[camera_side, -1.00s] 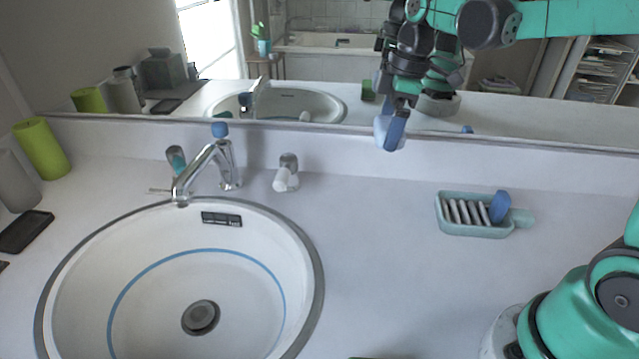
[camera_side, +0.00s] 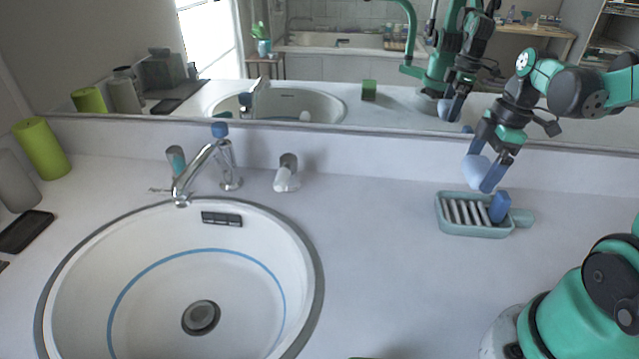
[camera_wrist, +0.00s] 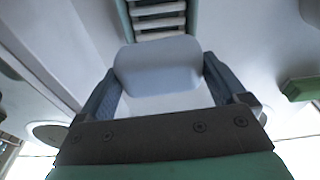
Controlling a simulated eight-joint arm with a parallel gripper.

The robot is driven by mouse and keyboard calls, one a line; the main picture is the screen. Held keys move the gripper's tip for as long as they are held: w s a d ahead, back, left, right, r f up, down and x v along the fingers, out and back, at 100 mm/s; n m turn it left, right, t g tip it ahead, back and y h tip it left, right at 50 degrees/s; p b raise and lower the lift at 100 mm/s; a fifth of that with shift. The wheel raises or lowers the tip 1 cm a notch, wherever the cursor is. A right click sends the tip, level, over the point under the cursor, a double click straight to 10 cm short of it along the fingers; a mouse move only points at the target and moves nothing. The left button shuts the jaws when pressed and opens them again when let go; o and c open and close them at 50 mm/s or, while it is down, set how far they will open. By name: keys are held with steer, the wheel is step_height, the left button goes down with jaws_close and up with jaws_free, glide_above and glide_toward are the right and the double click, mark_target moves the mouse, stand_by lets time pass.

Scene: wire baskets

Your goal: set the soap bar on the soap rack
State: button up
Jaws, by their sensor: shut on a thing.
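My gripper (camera_side: 483,172) is shut on a pale bluish-white soap bar (camera_side: 473,170), which sits between its blue fingers. The soap rack (camera_side: 453,227) is a light teal tray with pale slats and a small tab at its right end, standing on the counter right of the sink. In the side view the bar appears just above and behind the rack's far edge, apart from it. In the wrist view the bar (camera_wrist: 158,65) spans the gap between both fingers, and part of the slatted rack (camera_wrist: 188,20) shows beyond it at the top.
The sink (camera_side: 150,300), faucet (camera_side: 205,170) and a white knob (camera_side: 287,178) lie to the left. The mirror rises behind the counter. A green block (camera_wrist: 303,88) shows at right in the wrist view.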

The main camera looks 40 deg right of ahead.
mark_target(463, 212)
steer(key=shift+s+f, duration=0.15)
steer(key=shift+f, duration=2.85)
steer(key=shift+f, duration=0.4)
steer(key=o, duration=1)
